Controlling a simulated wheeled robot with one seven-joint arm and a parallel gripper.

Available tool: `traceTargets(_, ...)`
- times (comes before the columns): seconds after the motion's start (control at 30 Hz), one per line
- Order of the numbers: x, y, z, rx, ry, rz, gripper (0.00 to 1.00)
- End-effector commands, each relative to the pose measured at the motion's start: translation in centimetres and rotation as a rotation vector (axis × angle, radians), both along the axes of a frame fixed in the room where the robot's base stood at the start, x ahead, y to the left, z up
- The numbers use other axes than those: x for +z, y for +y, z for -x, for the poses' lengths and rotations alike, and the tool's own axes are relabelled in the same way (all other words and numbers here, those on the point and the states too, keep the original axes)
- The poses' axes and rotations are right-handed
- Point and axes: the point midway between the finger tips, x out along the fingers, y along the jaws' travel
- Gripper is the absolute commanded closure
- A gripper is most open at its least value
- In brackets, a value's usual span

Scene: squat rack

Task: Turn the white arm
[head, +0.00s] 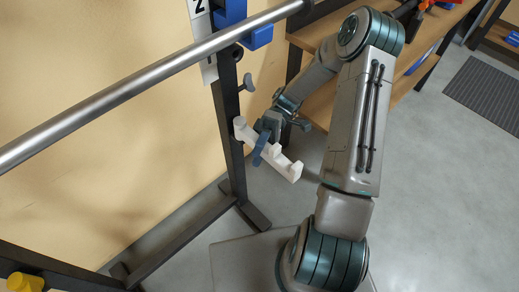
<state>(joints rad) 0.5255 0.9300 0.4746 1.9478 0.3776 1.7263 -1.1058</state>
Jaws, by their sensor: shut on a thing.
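One blue finger shows on the near side of the white arm. The other finger is hidden behind it and my wrist.
A long metal bar (140,88) crosses the upper left in front of the tan wall. A grey knob (248,83) sticks out of the post above the white arm. Wooden shelves (318,100) stand behind my arm. A yellow part (25,282) is at the lower left.

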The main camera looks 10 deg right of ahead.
Motion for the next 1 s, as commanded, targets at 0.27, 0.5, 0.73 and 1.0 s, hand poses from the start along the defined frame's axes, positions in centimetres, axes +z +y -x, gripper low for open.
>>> traceTargets(0.27, 0.0, 0.0, -0.1, 0.002, -0.002, 0.001, 0.46)
traceTargets(0.5, 0.0, -0.1, -0.3, 0.004, -0.001, 0.001, 0.46)
traceTargets(0.73, 0.1, -1.8, -2.9, 0.003, -0.002, 0.000, 0.46)
traceTargets(1.0, 0.1, -4.8, -6.9, 0.001, -0.002, 0.002, 0.46)
